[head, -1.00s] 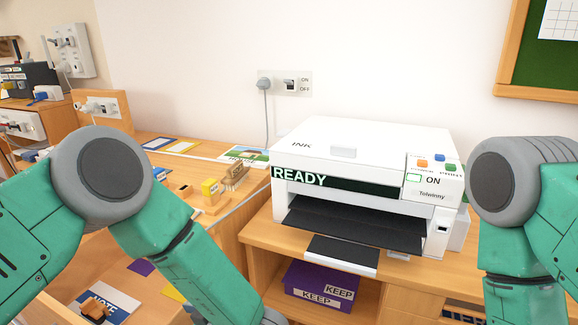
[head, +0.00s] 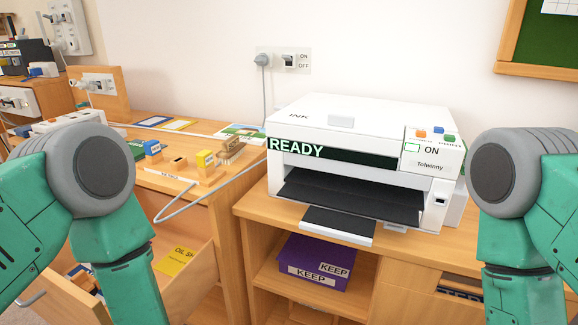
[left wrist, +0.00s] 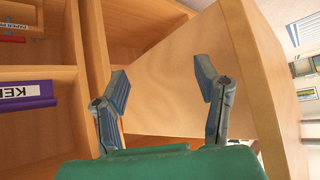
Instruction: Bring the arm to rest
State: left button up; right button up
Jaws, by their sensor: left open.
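My left arm (head: 112,255) comes in from the left in the head view and hangs down past the desk; its gripper is below the picture there. In the left wrist view my left gripper (left wrist: 162,78) is open, its two fingers well apart with nothing between them. A plain wooden panel (left wrist: 175,85) lies behind the fingers; I cannot tell how far off it is. My right arm (head: 520,220) hangs at the right edge of the head view, and its gripper is out of the picture.
A white printer (head: 365,125) reading READY stands on a wooden cabinet (head: 255,215). A purple KEEP box (head: 315,262) sits on the shelf below and shows in the left wrist view (left wrist: 25,92). An open drawer (head: 205,275) juts out at left. Small items stand on the desk (head: 135,180).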

pick_arm(q)
jog(key=s+a+f+m+g+h+b, duration=0.1)
jog(key=s+f+m+g+h, duration=0.15)
jog(key=s, duration=0.45)
jog(key=s+a+f+m+g+h+b, duration=0.1)
jog(key=s+f+g+b, duration=0.15)
jog(key=s, duration=0.55)
jog(key=s+a+f+m+g+h+b, duration=0.1)
jog(key=s+a+f+m+g, duration=0.15)
jog(key=s, duration=0.45)
pick_arm(e)
notch_tip(320, 180, down, 5)
pick_arm(q)
notch_tip(320, 180, up, 15)
jog(key=d+p, duration=0.1)
jog(key=p, duration=1.4)
jog(key=shift+f, duration=0.2)
pick_arm(e)
notch_tip(320, 180, up, 15)
jog(key=shift+d+f, duration=0.15)
jog(key=shift+f, duration=0.05)
pick_arm(q)
jog(key=shift+w+d, duration=0.1)
